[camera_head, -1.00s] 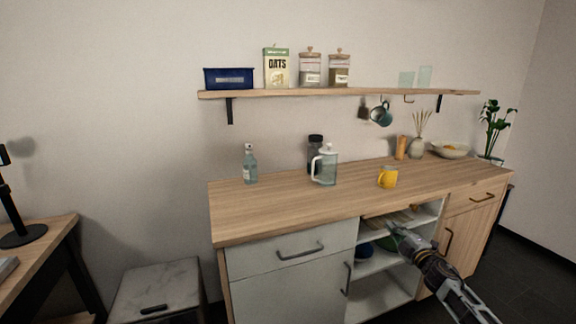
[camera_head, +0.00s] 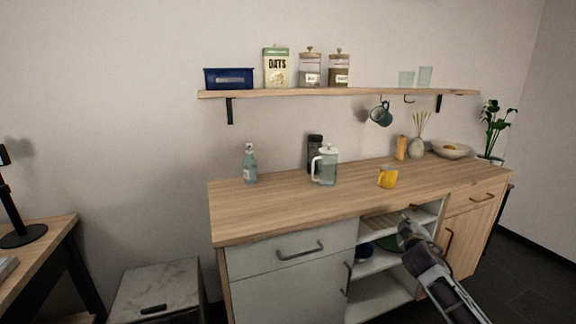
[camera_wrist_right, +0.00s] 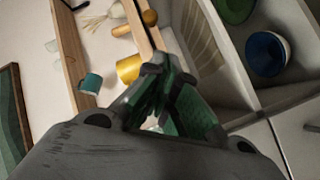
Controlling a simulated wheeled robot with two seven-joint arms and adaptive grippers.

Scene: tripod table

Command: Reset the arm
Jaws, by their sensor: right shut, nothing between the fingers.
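My right gripper (camera_head: 404,222) is in front of the open shelves of the sideboard, at the lower right of the head view. In the right wrist view the gripper (camera_wrist_right: 154,70) has its fingers closed together, with nothing held. The yellow mug (camera_head: 388,177) stands on the worktop above and left of it; it also shows in the right wrist view (camera_wrist_right: 128,68). My left gripper is not in view.
The sideboard top (camera_head: 290,205) carries a glass bottle (camera_head: 250,165), a pitcher (camera_head: 326,167) and a bowl (camera_head: 450,149). A teal mug (camera_head: 381,115) hangs under the wall shelf (camera_head: 300,92). A blue bowl (camera_wrist_right: 267,54) sits in the open compartments. The front left worktop is clear.

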